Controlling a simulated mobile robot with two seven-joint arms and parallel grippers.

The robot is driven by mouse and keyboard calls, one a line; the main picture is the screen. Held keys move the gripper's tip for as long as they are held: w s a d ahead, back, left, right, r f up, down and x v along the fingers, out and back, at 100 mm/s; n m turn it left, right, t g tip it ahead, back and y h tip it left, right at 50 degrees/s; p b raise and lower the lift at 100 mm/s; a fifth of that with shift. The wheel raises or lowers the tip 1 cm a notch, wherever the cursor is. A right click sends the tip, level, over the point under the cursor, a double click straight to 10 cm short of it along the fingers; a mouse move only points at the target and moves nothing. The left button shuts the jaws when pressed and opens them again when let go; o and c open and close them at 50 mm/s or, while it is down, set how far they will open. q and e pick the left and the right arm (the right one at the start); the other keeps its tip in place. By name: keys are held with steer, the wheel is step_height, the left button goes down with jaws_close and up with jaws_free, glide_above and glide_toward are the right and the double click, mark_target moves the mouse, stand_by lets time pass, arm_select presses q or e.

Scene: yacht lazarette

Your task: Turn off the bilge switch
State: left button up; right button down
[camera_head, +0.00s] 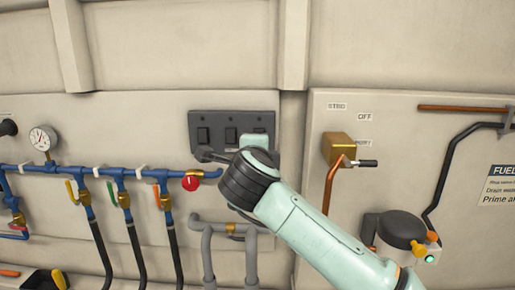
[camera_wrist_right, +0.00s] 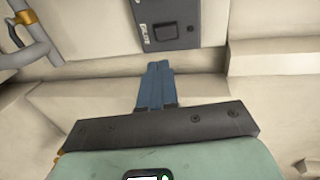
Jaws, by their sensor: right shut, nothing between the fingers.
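A dark grey switch panel (camera_head: 262,120) is fixed to the pale wall in the head view. Two black rocker switches show on it, a left one (camera_head: 203,135) and a middle one (camera_head: 231,135); my right arm covers its lower right part. My left gripper is out of view.
Blue pipes (camera_head: 90,171) with colored valve handles and a red knob (camera_head: 190,183) run left of and below the panel. Grey pipes (camera_head: 207,250) stand beneath it. A brass selector valve (camera_head: 339,150) with a lever is on the right wall panel.

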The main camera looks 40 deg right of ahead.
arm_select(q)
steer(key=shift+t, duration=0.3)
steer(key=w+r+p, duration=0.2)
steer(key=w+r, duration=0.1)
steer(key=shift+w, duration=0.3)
arm_select(e)
steer(key=x, duration=1.2)
steer(key=shift+w+d, duration=0.2)
steer(key=shift+s, duration=0.1)
